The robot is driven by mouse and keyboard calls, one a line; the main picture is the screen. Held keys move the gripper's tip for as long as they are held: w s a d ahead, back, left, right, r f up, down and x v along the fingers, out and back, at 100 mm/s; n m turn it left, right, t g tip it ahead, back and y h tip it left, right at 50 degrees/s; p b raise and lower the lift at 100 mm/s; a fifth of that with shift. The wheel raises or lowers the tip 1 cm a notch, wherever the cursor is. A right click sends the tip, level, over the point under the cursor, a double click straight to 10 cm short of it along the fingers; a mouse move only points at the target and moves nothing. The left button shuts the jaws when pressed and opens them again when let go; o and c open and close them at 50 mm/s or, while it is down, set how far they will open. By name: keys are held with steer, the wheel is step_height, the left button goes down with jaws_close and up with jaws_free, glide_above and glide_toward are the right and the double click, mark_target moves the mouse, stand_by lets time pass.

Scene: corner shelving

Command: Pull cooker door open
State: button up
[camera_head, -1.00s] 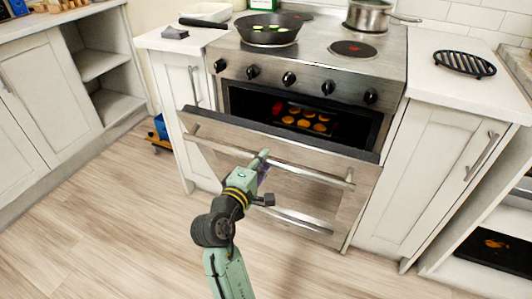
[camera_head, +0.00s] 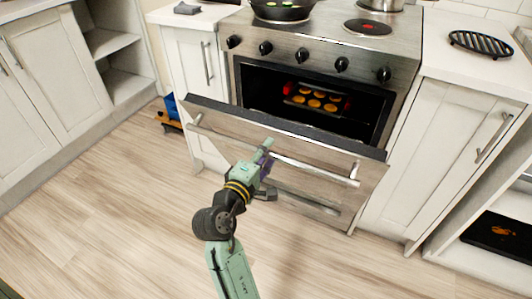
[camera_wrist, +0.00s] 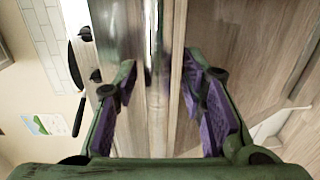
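The cooker door (camera_head: 225,130) is hinged partly down, tilted outward, with the lit oven cavity (camera_head: 370,122) showing behind its dark top edge. A metal bar handle (camera_head: 320,169) runs across the door's outer face. My gripper (camera_head: 266,148) reaches the handle near its middle. In the wrist view, the purple-padded fingers of my gripper (camera_wrist: 160,92) stand apart on either side of the handle (camera_wrist: 157,40). Gaps show between pads and bar, so the gripper looks open around it. The exact contact is unclear.
Several round baked items on a tray (camera_head: 316,100) sit inside the oven. A pan (camera_head: 283,12) stands on the cooker top. White cabinets flank the cooker, and a right cabinet handle (camera_head: 494,138) sticks out. The wooden floor (camera_head: 110,220) in front is clear.

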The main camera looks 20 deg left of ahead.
steer(key=s, duration=1.2)
steer(key=shift+a+r, duration=0.15)
steer(key=shift+r, duration=0.25)
steer(key=shift+c, duration=0.2)
